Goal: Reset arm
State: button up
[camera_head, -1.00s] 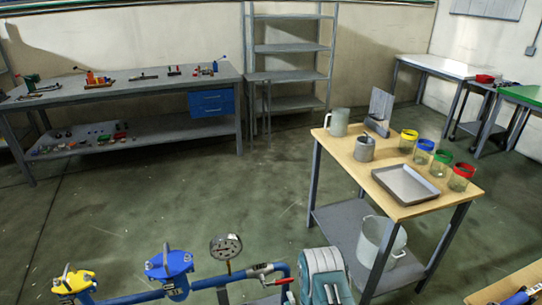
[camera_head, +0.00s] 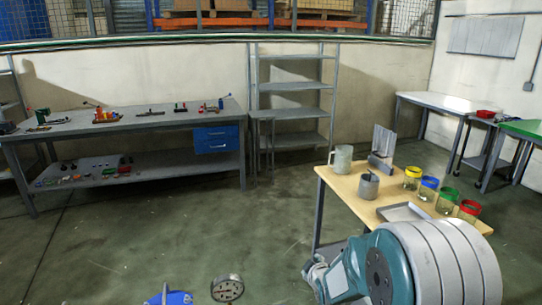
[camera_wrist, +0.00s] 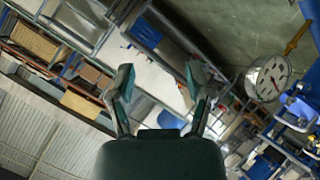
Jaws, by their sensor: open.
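My gripper (camera_wrist: 160,85) shows in the wrist view with its two fingers spread apart and nothing between them. The wrist view is tilted and looks out across the room. In the head view my teal and grey arm fills the lower right, in front of the wooden-topped table (camera_head: 340,184). My fingers cannot be made out in the head view. The pressure gauge (camera_head: 227,289) stands at the bottom edge of the head view, and a gauge also shows at the right of the wrist view (camera_wrist: 267,78).
The table holds a jug (camera_head: 342,160), a metal pot (camera_head: 368,187), a tray (camera_head: 400,212) and several jars with coloured rims. A workbench (camera_head: 120,122) and shelf rack (camera_head: 292,86) stand at the back. A blue valve part (camera_head: 170,298) shows at the bottom. The middle floor is clear.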

jog(key=s+d+r+m+g+h, duration=0.1)
jog(key=s+r+m, duration=0.2)
jog(key=s+r, duration=0.3)
jog(key=s+d+r+m+g, duration=0.2)
jog(key=s+r, duration=0.4)
jog(key=s, duration=0.1)
jog(key=s+r+m+g, duration=0.1)
jog(key=s+r+m, duration=0.1)
jog(key=s, duration=0.8)
jog(key=s+r+m+g, duration=0.2)
jog(key=s+m, duration=0.1)
jog(key=s, duration=0.7)
jog(key=shift+s+d+r+m, duration=0.25)
jog(key=shift+d+r+m, duration=0.1)
jog(key=shift+d+m, duration=0.05)
jog(key=shift+c, duration=0.6)
jog(key=shift+a, duration=0.15)
